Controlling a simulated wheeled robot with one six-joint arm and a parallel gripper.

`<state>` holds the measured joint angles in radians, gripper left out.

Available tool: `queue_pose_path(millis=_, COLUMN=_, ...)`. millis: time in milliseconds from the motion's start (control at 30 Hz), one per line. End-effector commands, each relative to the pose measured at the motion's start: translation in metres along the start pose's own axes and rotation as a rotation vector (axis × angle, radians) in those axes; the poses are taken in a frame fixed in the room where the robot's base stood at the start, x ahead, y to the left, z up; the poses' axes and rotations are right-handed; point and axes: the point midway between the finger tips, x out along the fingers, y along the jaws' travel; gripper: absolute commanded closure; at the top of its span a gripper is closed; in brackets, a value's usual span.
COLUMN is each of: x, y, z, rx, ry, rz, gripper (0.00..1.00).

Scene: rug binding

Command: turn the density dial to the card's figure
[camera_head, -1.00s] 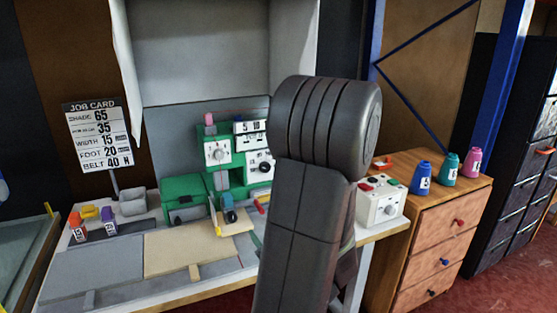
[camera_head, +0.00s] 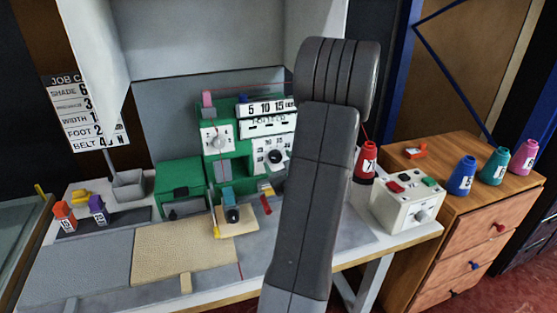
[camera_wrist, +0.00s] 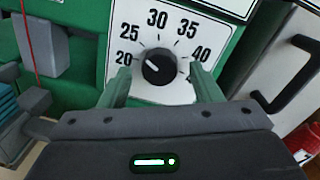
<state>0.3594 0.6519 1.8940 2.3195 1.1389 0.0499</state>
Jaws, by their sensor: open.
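The dial (camera_wrist: 159,67) is a round black knob on a white plate marked 20, 25, 30, 35 and 40 in the wrist view. Its white mark points up and left, roughly between 20 and 25. My gripper (camera_wrist: 160,71) is open, with one finger on each side of the knob; contact is unclear. In the head view the lower right dial (camera_head: 276,157) on the green machine (camera_head: 216,170) seems to be the same one, and my arm hides the gripper. The job card (camera_head: 75,115) is partly covered by a pale panel, cutting off its figures.
A white control box (camera_head: 406,202) and a red cone (camera_head: 367,160) stand right of my arm. Blue (camera_head: 461,177), teal (camera_head: 493,168) and pink cones stand on the wooden cabinet (camera_head: 480,235). A dark handle (camera_wrist: 290,75) shows right of the dial plate.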

Motion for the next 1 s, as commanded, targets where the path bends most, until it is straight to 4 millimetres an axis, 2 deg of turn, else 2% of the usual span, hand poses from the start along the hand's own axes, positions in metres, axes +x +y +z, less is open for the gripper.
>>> queue_pose_path(millis=133, x=0.0075, y=0.0002, z=-0.0003, rx=0.001, ry=0.001, rz=0.0, gripper=0.42)
queue_pose_path(millis=400, x=0.0082, y=0.0001, z=-0.0004, rx=0.0, ry=0.001, rz=-0.001, gripper=0.44)
queue_pose_path(millis=600, x=0.008, y=0.0001, z=-0.0003, rx=0.0, ry=0.001, rz=0.0, gripper=0.83)
queue_pose_path(millis=633, x=0.008, y=0.0001, z=-0.0003, rx=0.0, ry=0.001, rz=0.0, gripper=0.86)
queue_pose_path(millis=1000, x=0.0079, y=0.0004, z=-0.0008, rx=0.059, ry=-0.003, rz=-0.001, gripper=0.86)
